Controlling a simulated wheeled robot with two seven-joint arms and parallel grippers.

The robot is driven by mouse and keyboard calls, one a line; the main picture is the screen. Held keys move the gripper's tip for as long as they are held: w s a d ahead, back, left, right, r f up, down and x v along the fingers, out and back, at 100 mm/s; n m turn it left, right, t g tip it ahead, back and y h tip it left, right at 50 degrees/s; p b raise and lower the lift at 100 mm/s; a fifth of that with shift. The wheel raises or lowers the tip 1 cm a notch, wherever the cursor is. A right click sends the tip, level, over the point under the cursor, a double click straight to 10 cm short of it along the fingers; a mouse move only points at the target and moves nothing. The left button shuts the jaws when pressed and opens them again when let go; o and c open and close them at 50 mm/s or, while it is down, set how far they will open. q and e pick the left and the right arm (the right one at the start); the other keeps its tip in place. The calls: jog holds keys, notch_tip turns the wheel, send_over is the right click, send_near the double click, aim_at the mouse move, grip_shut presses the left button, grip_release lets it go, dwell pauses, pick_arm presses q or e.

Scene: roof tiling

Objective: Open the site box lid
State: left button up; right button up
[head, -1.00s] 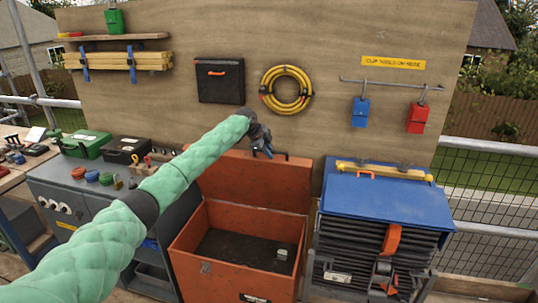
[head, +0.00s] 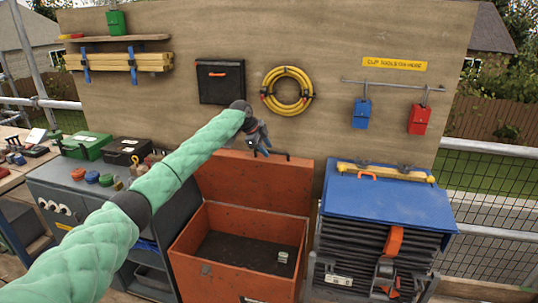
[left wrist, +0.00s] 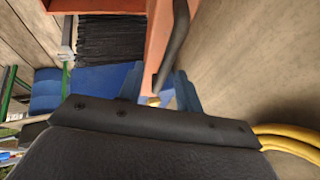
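The orange site box (head: 195,262) stands open on the ground in front of the plywood board. Its lid (head: 255,185) is swung up and stands nearly upright at the back of the box. In the left wrist view, the lid (left wrist: 158,35) and its dark bar handle (left wrist: 176,45) show beyond the fingers. My left gripper (head: 263,146) is at the lid's top edge, beside the handle. In the left wrist view its blue fingers (left wrist: 160,92) are apart, with a gap around the handle's end; I see no grip. My right gripper is not in view.
A blue-topped black cabinet (head: 385,198) stands close to the right of the box. A grey workbench (head: 85,205) with cases stands to the left. A yellow hose coil (head: 287,70) and a black case (head: 220,82) hang on the board behind the lid.

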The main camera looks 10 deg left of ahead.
pick_arm(q)
jog(key=shift+b+v, duration=0.4)
jog(key=shift+v, duration=1.65)
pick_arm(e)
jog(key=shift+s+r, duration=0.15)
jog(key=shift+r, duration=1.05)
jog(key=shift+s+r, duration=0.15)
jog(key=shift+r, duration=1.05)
